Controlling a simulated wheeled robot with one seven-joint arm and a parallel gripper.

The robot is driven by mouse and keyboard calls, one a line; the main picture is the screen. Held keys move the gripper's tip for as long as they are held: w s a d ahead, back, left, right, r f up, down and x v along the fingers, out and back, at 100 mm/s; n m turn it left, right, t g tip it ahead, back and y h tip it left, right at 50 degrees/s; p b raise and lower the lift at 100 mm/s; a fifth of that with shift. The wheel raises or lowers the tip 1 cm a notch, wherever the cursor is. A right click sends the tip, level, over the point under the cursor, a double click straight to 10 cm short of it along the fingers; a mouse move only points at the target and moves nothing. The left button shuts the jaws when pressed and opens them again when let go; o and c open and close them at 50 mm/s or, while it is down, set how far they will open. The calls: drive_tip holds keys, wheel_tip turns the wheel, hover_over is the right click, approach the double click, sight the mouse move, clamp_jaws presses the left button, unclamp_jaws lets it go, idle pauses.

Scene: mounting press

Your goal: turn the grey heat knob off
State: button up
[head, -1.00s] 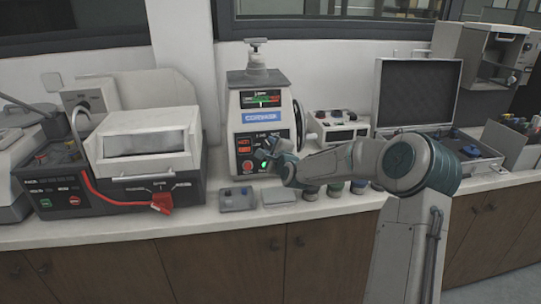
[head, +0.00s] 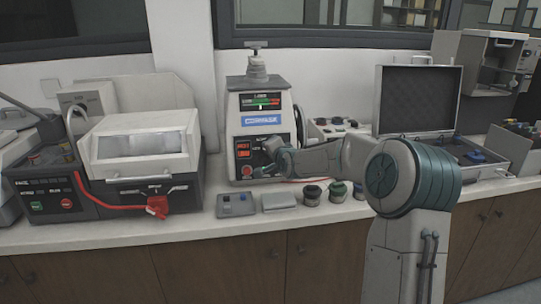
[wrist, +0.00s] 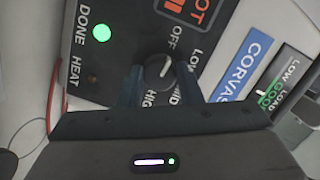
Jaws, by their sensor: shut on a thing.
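The grey heat knob (wrist: 158,69) sits on the black panel of the press (head: 262,110). In the wrist view its white pointer line slants up and right, roughly toward the OFF and LOW labels; the exact setting is hard to tell. My gripper (wrist: 160,82) has one finger on each side of the knob and is shut on it. In the head view my gripper (head: 268,153) is at the press front and hides the knob. The green lamp (wrist: 101,33) by the DONE label is lit.
A red button (head: 247,172) is low on the press front. A machine with a red hose (head: 110,207) is at left, an open case (head: 418,100) at right.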

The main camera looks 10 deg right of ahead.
drive_tip(key=shift+a+n, duration=0.1)
drive_tip(key=shift+n, duration=0.4)
idle(0.3)
drive_tip(key=o, duration=1)
drive_tip(key=p+v, duration=0.2)
drive_tip(key=v, duration=1.1)
drive_tip(key=shift+s+r, duration=0.2)
drive_tip(key=shift+s, duration=0.15)
